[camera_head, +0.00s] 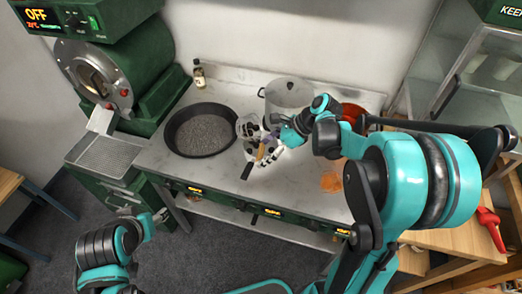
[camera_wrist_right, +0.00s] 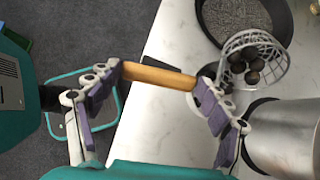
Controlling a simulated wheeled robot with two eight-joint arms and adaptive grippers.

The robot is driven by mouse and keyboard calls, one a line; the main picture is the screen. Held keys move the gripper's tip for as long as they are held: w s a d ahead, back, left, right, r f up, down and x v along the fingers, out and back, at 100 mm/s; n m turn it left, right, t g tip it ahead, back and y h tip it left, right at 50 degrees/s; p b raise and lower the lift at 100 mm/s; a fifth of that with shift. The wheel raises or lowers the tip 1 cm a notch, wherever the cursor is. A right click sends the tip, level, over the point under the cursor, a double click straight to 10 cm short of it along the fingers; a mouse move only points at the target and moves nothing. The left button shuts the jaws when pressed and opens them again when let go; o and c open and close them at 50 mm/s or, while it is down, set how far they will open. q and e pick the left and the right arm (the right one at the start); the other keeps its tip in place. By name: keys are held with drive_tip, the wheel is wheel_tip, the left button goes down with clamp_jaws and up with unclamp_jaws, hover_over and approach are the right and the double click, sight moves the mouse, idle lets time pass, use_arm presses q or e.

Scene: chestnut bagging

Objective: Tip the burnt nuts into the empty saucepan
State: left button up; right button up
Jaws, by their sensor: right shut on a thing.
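My right gripper (camera_head: 268,150) is shut on the wooden handle (camera_wrist_right: 160,77) of a wire skimmer and holds it over the stove top. The skimmer's wire basket (camera_wrist_right: 272,42) is a round, pale mesh with several dark, burnt-looking nuts (camera_wrist_right: 245,65) inside. In the head view the basket (camera_head: 247,126) is just right of the wide black pan. A tall silver pot (camera_head: 288,95) stands behind the gripper; it also shows in the wrist view (camera_wrist_right: 285,140). I cannot make out whether a separate saucepan lies under the basket.
The wide black pan (camera_head: 168,134) has a grey, grainy fill. A small bottle (camera_head: 198,75) stands at the back. A red-orange vessel (camera_head: 352,110) is partly hidden behind my right arm. A green roaster (camera_head: 150,85) with a tray (camera_head: 105,157) is at left. The counter's front left is clear.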

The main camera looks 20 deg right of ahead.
drive_tip(key=s+d+f+t+y+b, duration=0.1)
drive_tip(key=d+f+t+y+b, duration=0.1)
drive_tip(key=f+y+b, duration=0.3)
drive_tip(key=s+d+f+n+t+y+b, duration=0.1)
drive_tip(key=f+b, duration=0.5)
drive_tip(key=b, duration=0.7)
drive_tip(key=shift+s+d+t+y, duration=0.85)
drive_tip(key=shift+t+y, duration=0.65)
drive_tip(key=shift+y, duration=0.4)
drive_tip(key=shift+d, duration=0.1)
